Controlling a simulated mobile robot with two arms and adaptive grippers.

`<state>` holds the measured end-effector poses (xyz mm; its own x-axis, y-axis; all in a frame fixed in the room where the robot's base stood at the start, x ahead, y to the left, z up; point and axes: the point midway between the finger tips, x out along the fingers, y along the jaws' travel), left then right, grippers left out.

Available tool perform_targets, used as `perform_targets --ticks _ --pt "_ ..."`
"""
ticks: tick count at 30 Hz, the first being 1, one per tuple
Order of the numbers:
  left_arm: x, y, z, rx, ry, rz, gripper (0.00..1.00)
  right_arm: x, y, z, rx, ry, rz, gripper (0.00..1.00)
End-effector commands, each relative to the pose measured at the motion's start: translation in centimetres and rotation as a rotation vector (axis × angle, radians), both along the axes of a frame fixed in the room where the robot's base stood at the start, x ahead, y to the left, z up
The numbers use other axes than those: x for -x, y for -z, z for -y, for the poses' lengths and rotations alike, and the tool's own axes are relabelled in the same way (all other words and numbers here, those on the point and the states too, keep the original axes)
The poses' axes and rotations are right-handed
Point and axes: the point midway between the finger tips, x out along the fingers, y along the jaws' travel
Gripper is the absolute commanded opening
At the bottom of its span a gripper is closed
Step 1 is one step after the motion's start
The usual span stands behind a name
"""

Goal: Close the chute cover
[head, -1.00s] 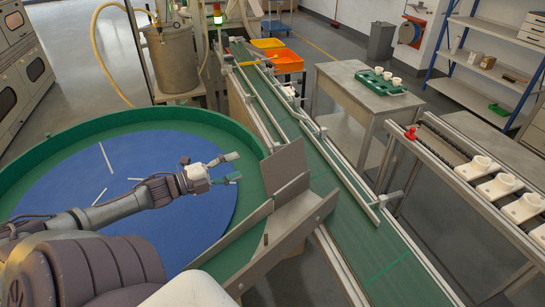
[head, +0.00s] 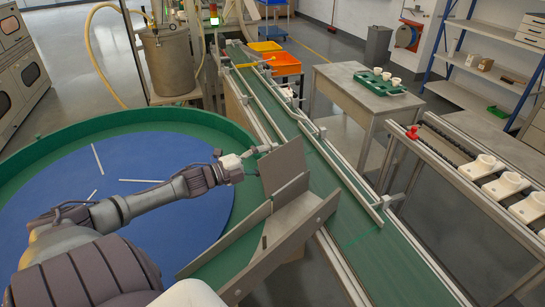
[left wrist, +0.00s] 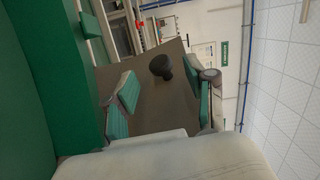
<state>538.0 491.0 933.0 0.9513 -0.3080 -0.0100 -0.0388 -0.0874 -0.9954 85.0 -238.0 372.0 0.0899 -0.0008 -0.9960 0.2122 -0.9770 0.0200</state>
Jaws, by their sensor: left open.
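The chute cover (head: 283,165) is a flat grey plate standing raised at the upper end of the chute (head: 245,255), between the round table and the conveyor. In the left wrist view the cover (left wrist: 150,100) fills the middle, with a dark round knob (left wrist: 160,66) on its face. My left gripper (head: 257,161) is open and empty, just left of the cover. In its wrist view the two green-padded fingers (left wrist: 164,97) stand either side of the knob's line; I cannot tell whether anything touches. My right gripper is out of view.
The round table (head: 160,122) has a green rim and blue top with white strips. The green conveyor (head: 325,175) with metal rails runs past the chute. A rack of white sockets (head: 500,187) is at right. A side table (head: 345,83) holds a green tray.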

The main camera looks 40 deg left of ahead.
Motion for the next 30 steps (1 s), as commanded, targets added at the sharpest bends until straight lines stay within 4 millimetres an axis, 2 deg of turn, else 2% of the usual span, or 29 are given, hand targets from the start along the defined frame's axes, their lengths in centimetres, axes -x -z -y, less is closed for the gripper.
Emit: perform_targets --ticks 3,9,20,30 --pt "-1.6 -0.1 0.4 0.0 -0.001 0.003 0.55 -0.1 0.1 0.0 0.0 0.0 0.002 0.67" --pt "-2.9 -0.1 0.9 -0.001 0.0 0.003 0.55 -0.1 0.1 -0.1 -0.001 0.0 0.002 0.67" --pt "-3.1 0.0 1.0 -0.001 0.0 -0.001 0.55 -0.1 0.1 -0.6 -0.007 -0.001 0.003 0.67" --pt "-3.1 0.0 1.0 -0.001 0.0 -0.001 0.0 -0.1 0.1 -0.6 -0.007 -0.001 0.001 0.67"
